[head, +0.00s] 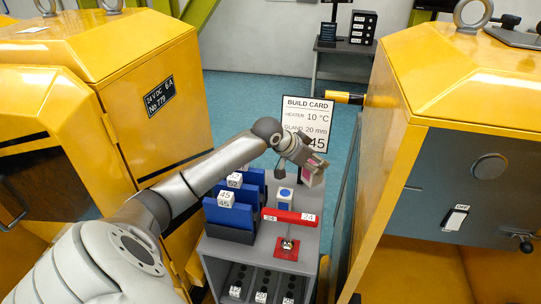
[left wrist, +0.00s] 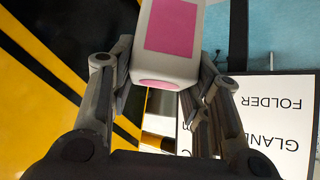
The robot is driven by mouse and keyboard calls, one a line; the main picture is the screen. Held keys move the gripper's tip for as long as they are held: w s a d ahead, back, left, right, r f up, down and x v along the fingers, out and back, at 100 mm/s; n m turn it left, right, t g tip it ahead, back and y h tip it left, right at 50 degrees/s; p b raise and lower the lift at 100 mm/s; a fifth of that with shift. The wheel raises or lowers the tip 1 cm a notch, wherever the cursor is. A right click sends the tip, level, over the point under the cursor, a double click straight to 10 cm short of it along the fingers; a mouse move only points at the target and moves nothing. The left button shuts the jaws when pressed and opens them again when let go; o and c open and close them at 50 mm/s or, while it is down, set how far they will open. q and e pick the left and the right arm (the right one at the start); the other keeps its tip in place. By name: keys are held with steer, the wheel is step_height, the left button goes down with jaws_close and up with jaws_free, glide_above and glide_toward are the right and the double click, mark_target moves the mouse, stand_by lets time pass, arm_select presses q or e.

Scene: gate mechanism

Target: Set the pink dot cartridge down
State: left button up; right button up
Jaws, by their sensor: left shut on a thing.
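The pink dot cartridge (head: 313,176) is a white block with a pink patch. My left gripper (head: 308,162) is shut on it and holds it in the air above the right side of the grey cart (head: 311,238). In the left wrist view the cartridge (left wrist: 183,30) sits between the two fingers of the gripper (left wrist: 165,68), with a pink face and a pink spot on its near end. Its far end is cut off by the picture's top edge. My right gripper is not in view.
On the cart stand a white block with a blue dot (head: 285,195), blue holders (head: 230,216) with numbered white tags, and a red bar (head: 289,216) on a red base. A build card (head: 305,115) stands behind. Yellow cabinets (head: 155,60) flank the cart on both sides.

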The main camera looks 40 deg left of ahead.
mark_target(311, 180)
arm_select(q)
step_height(311, 180, down, 8)
steer(key=shift+w+r+p, duration=0.1)
steer(key=shift+p, duration=0.45)
step_height(311, 180, down, 4)
steer(key=shift+f+p, duration=0.1)
steer(key=shift+p, duration=0.3)
steer(key=shift+f, duration=0.1)
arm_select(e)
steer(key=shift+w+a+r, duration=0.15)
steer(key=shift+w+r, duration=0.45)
arm_select(q)
steer(key=o, duration=1.2)
steer(key=shift+o, duration=0.2)
